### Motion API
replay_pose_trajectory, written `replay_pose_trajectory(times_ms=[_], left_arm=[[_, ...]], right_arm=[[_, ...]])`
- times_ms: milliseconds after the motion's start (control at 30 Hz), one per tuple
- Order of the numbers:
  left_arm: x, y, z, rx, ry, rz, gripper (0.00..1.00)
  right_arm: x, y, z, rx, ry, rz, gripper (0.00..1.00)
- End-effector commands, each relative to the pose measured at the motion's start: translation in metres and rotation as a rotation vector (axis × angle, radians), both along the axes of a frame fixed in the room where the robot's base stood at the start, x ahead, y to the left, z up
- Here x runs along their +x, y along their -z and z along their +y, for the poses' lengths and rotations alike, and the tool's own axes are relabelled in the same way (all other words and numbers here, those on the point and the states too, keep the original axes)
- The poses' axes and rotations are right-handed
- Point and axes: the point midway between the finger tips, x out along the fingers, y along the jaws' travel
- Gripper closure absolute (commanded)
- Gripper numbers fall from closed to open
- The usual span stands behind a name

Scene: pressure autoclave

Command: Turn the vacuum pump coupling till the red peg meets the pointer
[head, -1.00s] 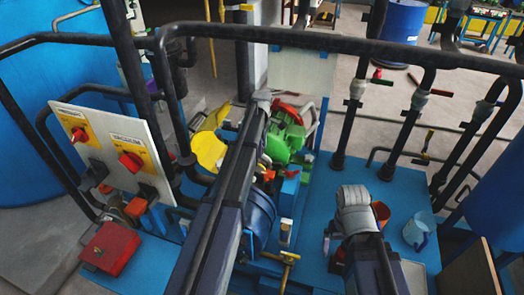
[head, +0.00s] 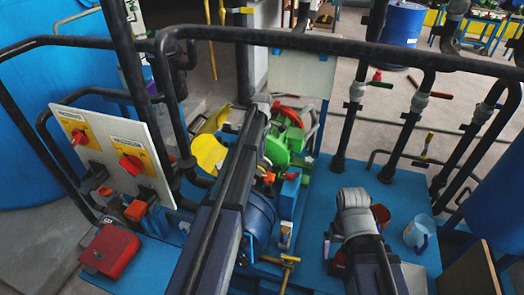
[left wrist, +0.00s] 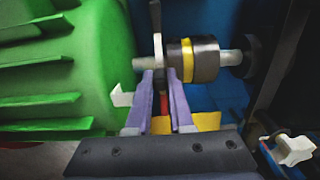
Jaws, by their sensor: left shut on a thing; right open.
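In the left wrist view the coupling (left wrist: 205,59), black with a yellow band, sits on a grey shaft beside the green motor (left wrist: 65,65). A thin dark disc or lever edge (left wrist: 157,35) stands on the shaft at its left. My left gripper (left wrist: 161,76) has its purple fingers close together just below the shaft. A narrow red piece (left wrist: 164,101), likely the red peg, shows between them, and the fingers are shut on it. A white pointed piece (left wrist: 121,96) is left of the fingers; I cannot tell whether it is the pointer. My right gripper (head: 328,246) is open and empty, partly hidden by its arm.
A switch panel (head: 118,150) with red knobs stands left, above a red box (head: 110,251). A brass valve (head: 284,262) is near the front. A pale blue mug (head: 420,233) and a red-brown cup (head: 380,215) stand right. A black pipe (head: 300,42) crosses overhead.

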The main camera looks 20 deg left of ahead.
Motion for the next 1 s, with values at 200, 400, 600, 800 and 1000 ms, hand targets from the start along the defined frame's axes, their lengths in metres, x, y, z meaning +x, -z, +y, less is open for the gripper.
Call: replay_pose_trajectory(times_ms=[200,400,600,800,1000], left_arm=[[0.0000,0.0000,0.0001,0.000,0.000,0.000,1.00],[0.0000,0.0000,0.0001,0.000,0.000,0.000,1.00],[0.0000,0.0000,0.0000,0.000,0.000,0.000,1.00],[-0.0001,0.0002,-0.0004,0.003,0.000,0.000,1.00],[-0.0001,0.0020,-0.0059,0.049,0.001,0.005,1.00]], right_arm=[[0.0000,0.0000,0.0000,0.000,0.000,0.000,0.03],[0.0000,0.0000,0.0000,0.000,0.000,0.000,0.03],[0.0000,0.0000,0.0000,0.000,0.000,0.000,0.03],[0.0000,0.0002,0.0000,0.000,0.000,0.000,0.03],[0.0000,0.0023,0.0000,0.000,0.000,0.000,0.03]])
